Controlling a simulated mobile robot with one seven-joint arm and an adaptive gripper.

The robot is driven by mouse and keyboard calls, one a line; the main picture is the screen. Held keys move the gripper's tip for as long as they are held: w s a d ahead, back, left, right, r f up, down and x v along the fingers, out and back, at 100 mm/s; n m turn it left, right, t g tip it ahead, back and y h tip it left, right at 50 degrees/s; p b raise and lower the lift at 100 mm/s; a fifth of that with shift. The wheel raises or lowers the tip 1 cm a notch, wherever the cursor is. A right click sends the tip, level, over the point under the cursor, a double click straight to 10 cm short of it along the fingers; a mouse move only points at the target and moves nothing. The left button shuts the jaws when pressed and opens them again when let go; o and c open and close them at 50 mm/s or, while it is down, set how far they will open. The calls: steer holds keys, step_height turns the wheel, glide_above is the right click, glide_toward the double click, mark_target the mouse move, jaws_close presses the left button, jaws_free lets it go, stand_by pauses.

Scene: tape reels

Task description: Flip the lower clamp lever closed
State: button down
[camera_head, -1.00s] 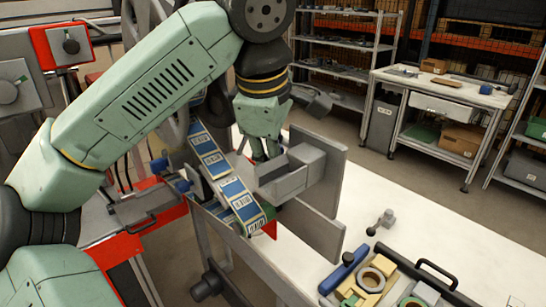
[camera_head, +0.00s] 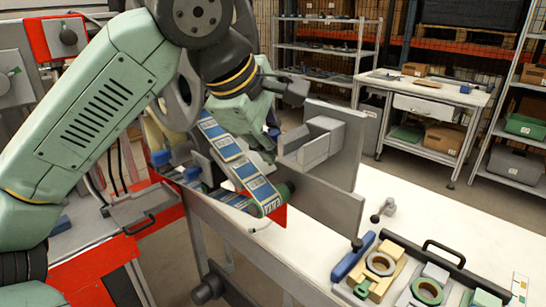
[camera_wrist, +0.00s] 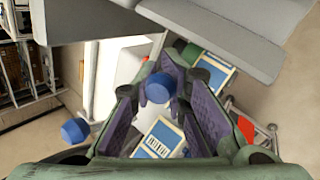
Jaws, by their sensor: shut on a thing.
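In the wrist view, my gripper (camera_wrist: 158,92) has its purple-padded fingers closed around a blue knob (camera_wrist: 158,86), which looks like the end of a clamp lever. The lever's stem is hidden. A second blue knob (camera_wrist: 75,131) stands apart, to the left of the fingers. The label tape (camera_wrist: 160,138) shows below and between the fingers. In the head view, my gripper (camera_head: 268,148) is low beside the tape strip (camera_head: 243,170), its fingertips mostly hidden. I cannot tell the lever's angle.
Grey box-like plates (camera_head: 330,150) stand close to the right of my gripper, and also fill the top of the wrist view (camera_wrist: 225,30). A white table (camera_head: 420,215) holds a tray of rolls (camera_head: 381,262) at the front right. Its middle is mostly clear.

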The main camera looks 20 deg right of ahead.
steer(key=a+f+m+h+b, duration=0.1)
steer(key=h+b, duration=0.1)
steer(key=b, duration=0.1)
steer(key=a+f+m+h+b, duration=0.1)
steer(key=a+h+b, duration=0.1)
steer(key=b, duration=0.1)
steer(key=shift+f, duration=0.1)
steer(key=m+h+b, duration=0.1)
steer(key=b, duration=0.1)
steer(key=a+f+m+g+h+b, duration=0.1)
steer(key=h+b, duration=0.1)
steer(key=a+m+h+b, duration=0.1)
steer(key=b, duration=0.1)
steer(key=shift+w+a+f, duration=0.1)
steer(key=shift+w+f, duration=0.1)
steer(key=shift+f, duration=0.05)
steer(key=shift+h, duration=0.3)
steer(key=c, duration=1.8)
jaws_free()
steer(key=shift+a, duration=0.1)
steer(key=shift+o, duration=0.4)
steer(key=shift+g, duration=0.3)
